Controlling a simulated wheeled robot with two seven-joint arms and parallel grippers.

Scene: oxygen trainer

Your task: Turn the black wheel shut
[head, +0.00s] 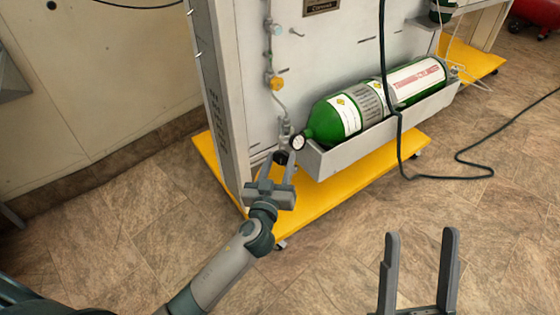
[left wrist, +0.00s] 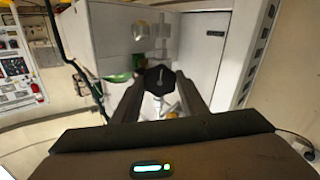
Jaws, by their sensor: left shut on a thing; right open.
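The black wheel (head: 281,157) is small and dark, low on the pipework at the front of the grey panel. In the left wrist view the black wheel (left wrist: 159,78) shows as a many-sided disc with a pale line on its face. My left gripper (head: 279,165) is shut on it, one finger on each side; the fingers also show in the left wrist view (left wrist: 160,88). The head view hides part of the wheel behind the fingers. My right gripper (head: 421,236) is open and empty above the floor at the lower right.
A green gas cylinder (head: 340,116) lies in a grey tray (head: 375,139) right of the wheel. A round white gauge (head: 298,142) is close beside my left fingers. A yellow knob (head: 277,83) sits higher up. A dark cable (head: 440,178) trails over the floor; the front floor is clear.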

